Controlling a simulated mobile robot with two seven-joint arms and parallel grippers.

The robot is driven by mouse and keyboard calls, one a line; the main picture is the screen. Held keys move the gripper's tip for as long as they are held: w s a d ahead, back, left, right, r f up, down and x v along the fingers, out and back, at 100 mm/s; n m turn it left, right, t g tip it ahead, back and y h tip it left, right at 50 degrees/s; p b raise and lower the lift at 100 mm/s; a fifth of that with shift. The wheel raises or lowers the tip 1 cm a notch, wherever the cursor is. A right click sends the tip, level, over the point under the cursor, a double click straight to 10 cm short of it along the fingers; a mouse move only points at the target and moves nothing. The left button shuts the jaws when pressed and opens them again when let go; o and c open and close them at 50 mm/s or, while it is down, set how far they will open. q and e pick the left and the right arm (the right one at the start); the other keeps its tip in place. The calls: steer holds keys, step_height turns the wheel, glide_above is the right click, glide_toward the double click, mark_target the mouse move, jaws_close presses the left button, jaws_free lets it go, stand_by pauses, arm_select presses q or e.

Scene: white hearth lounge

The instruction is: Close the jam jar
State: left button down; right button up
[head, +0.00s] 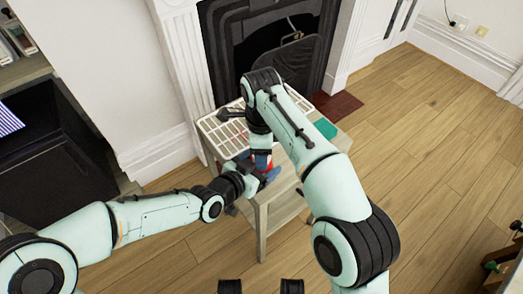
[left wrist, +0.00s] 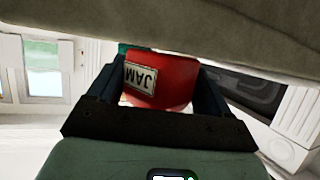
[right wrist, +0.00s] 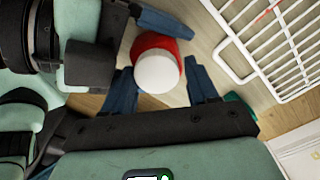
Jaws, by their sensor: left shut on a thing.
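The red jam jar (left wrist: 160,80) with a cream "JAM" label is between my left gripper's fingers (left wrist: 153,90) in the left wrist view, upside down in that picture. My left gripper is shut on it from the side. In the right wrist view a round white lid (right wrist: 158,72) covers the top of the jar (right wrist: 150,41); how tightly it sits cannot be told. My right gripper (right wrist: 163,88) is open above, its blue fingers either side of the lid, with a visible gap on the right. In the head view my arms mostly hide the jar (head: 269,167).
The jar is at the small wooden table (head: 262,205). A white wire rack (right wrist: 235,55) lies beside it, and a green item (head: 326,128) is at the table's right edge. A fireplace (head: 235,45) stands behind.

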steer(key=shift+s+a+r, duration=0.1)
steer(key=shift+s+a, duration=0.3)
steer(key=shift+a, duration=0.1)
steer(key=shift+w+r, duration=0.1)
steer(key=shift+r, duration=2.25)
steer(key=shift+d, duration=0.1)
steer(key=shift+w+d, duration=0.1)
steer(key=shift+c, duration=0.4)
